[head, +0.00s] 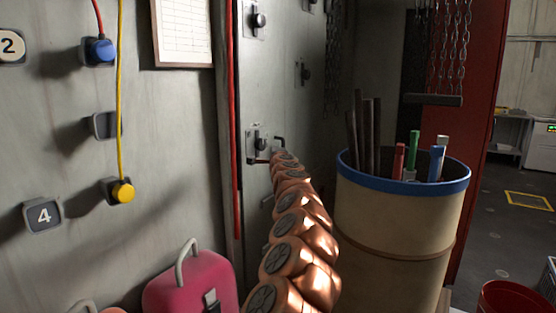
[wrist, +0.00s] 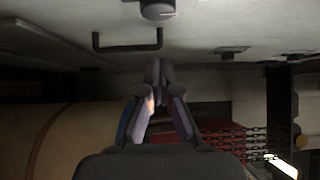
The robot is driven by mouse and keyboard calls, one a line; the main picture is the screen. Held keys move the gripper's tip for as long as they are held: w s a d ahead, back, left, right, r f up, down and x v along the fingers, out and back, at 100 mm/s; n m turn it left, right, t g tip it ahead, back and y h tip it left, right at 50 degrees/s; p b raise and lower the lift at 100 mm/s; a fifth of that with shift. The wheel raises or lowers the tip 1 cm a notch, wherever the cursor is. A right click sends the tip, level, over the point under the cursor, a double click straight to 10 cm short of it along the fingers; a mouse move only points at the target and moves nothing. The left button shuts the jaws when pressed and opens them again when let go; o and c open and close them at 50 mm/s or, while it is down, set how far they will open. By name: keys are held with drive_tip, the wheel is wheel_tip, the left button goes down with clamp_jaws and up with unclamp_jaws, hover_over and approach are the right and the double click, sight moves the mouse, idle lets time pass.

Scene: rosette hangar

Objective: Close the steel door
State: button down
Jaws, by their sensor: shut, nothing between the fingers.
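The steel door (head: 285,75) is the grey metal panel in the middle of the head view, with a red strip along its left side. Dark knobs and fittings sit on its face. I cannot tell how far it stands from its frame. My arm reaches toward its lower part, and my gripper is mostly hidden behind the arm there. In the wrist view my gripper (wrist: 158,68) is shut and empty, its tips just below a dark bar handle (wrist: 128,48) and a round knob (wrist: 157,10) on a pale surface. Contact cannot be told.
A tan drum (head: 395,215) with a blue rim holds rods and coloured tools, close right of my arm. Chains (head: 450,45) hang behind it. A pink case (head: 190,287) stands at lower left. Coloured plugs and a yellow cable (head: 119,90) are on the left wall. Open floor lies far right.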

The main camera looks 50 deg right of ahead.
drive_tip(key=shift+b+v, duration=1.15)
drive_tip(key=shift+v, duration=1.45)
drive_tip(key=shift+s, duration=0.1)
